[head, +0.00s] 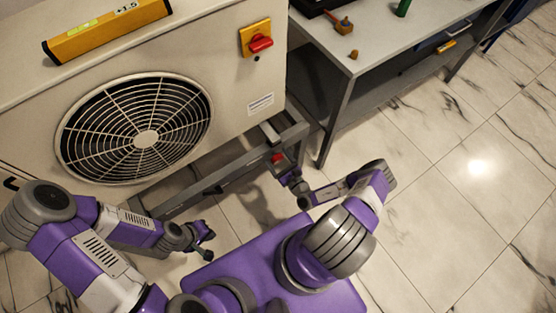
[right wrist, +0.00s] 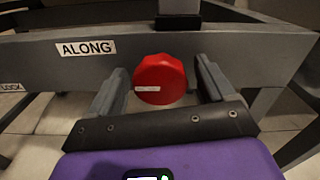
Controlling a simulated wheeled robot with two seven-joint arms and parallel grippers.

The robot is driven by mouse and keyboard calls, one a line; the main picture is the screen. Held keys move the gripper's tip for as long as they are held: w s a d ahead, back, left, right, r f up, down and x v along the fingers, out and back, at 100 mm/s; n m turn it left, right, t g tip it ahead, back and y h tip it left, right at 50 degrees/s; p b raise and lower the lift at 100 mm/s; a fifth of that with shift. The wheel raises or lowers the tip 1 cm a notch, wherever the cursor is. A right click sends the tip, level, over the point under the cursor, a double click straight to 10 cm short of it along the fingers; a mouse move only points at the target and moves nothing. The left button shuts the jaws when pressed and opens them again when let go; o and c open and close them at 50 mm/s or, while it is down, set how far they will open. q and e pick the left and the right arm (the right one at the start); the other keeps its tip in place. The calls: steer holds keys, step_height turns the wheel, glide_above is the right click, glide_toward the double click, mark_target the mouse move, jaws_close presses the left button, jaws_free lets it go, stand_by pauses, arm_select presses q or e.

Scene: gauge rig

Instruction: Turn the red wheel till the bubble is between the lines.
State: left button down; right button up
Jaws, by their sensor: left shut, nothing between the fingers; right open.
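The red wheel (right wrist: 160,82) with a white mark sits on a grey frame beam beside a label reading ALONG. My right gripper (right wrist: 161,70) is open, with one finger on each side of the wheel; I cannot tell whether they touch it. In the head view the wheel (head: 277,158) shows small, just beyond my right gripper (head: 284,171). A yellow spirit level (head: 130,25) lies on top of the fan unit, with a +1.5 readout and a greenish vial (head: 84,31). The bubble and lines are too small to tell. My left gripper (head: 204,246) is shut and empty.
The beige fan unit (head: 235,85) stands on the grey frame, with a red rotary switch (head: 260,43) on its front. A grey workbench (head: 385,45) with small items stands at the right. The tiled floor at right is clear.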

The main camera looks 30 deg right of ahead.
steer(key=c, duration=1)
steer(key=shift+m, duration=0.4)
steer(key=m, duration=0.6)
steer(key=shift+m, duration=0.3)
steer(key=m, duration=0.3)
steer(key=shift+m, duration=0.3)
steer(key=shift+c, duration=0.2)
steer(key=shift+m, duration=1.9)
